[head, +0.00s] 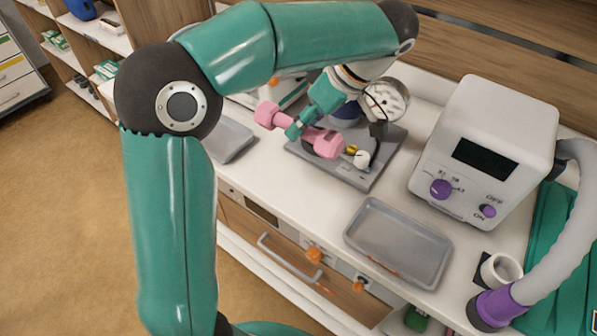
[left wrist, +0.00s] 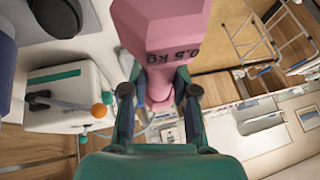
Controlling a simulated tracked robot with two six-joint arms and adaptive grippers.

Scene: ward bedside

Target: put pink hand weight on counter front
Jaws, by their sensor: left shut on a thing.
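The pink hand weight (head: 323,141) is held by my left gripper (head: 296,128), whose fingers close around its handle. In the head view it appears over a grey flat device (head: 345,172) on the white counter (head: 300,195); I cannot tell how high above it. In the left wrist view the weight (left wrist: 165,35), marked "0.5 kg", stands out between the two fingers of the gripper (left wrist: 158,95). My left arm hides part of the counter's back. My right gripper is not in view.
A grey tray (head: 395,243) lies near the counter's front edge, and another grey tray (head: 231,137) lies to the left. A white machine with purple knobs (head: 486,150) stands at the right with a thick hose. Bare counter shows between the trays.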

